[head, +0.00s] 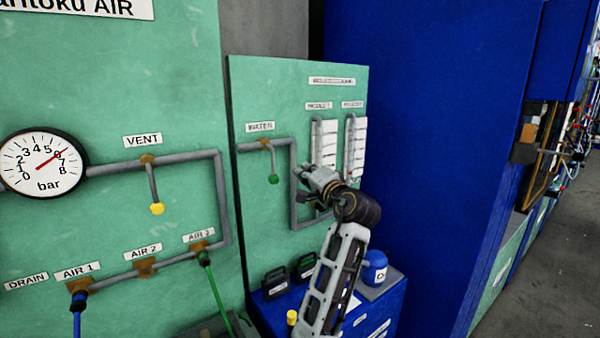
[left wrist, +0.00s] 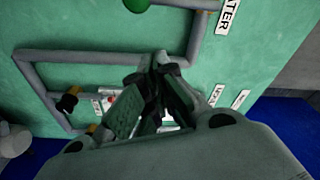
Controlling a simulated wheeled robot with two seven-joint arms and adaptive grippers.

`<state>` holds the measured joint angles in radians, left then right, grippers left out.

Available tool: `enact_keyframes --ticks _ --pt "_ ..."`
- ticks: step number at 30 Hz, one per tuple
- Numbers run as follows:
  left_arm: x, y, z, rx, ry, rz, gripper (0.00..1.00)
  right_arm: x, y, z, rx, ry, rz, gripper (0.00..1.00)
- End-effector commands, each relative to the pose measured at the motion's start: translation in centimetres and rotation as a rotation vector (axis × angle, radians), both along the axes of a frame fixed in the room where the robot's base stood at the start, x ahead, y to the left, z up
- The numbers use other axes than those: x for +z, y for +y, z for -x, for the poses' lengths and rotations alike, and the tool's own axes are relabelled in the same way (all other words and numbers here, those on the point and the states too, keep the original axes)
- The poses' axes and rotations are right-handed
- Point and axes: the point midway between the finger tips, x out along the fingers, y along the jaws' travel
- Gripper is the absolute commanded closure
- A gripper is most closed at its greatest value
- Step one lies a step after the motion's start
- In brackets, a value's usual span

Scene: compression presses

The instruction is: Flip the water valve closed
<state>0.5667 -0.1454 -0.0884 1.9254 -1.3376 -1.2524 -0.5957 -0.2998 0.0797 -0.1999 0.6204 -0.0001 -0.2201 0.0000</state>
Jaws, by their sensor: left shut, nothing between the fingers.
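The water valve (head: 266,144) sits on the grey pipe under the WATER label (head: 260,127) on the right green panel. Its lever hangs straight down, across the horizontal pipe, and ends in a green knob (head: 273,179). My left gripper (head: 306,173) is right of the knob, apart from it in the picture, in front of the pipe's vertical run. In the left wrist view, the gripper (left wrist: 160,62) is shut and empty. My right gripper is not in view.
Two white-scaled flow gauges (head: 329,140) stand close behind my gripper. The VENT valve's yellow knob (head: 157,208) and a round pressure gauge (head: 42,162) are on the left panel. A blue cabinet (head: 390,290) with a blue container (head: 375,266) stands below.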

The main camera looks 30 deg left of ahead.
Motion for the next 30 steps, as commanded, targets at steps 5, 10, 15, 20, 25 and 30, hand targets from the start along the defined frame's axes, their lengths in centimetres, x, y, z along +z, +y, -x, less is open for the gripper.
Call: enact_keyframes --ticks 5,10,15,20,25,30 --pt "-0.3 -2.2 1.3 0.0 0.0 0.001 1.0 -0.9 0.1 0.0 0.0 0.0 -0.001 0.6" --pt "-0.2 -3.6 2.2 0.0 0.0 0.0 1.0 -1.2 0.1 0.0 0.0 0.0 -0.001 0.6" --pt "-0.1 -4.2 2.5 0.001 0.001 0.0 1.0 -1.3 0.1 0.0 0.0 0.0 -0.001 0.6" --pt "0.0 -4.3 2.6 0.001 0.001 0.0 1.0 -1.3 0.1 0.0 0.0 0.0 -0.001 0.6" --pt "0.0 -4.3 2.6 0.001 0.001 0.0 1.0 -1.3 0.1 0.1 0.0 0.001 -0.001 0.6" --pt "0.0 -4.3 2.6 0.001 0.001 -0.001 1.0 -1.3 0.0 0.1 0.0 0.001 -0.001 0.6"
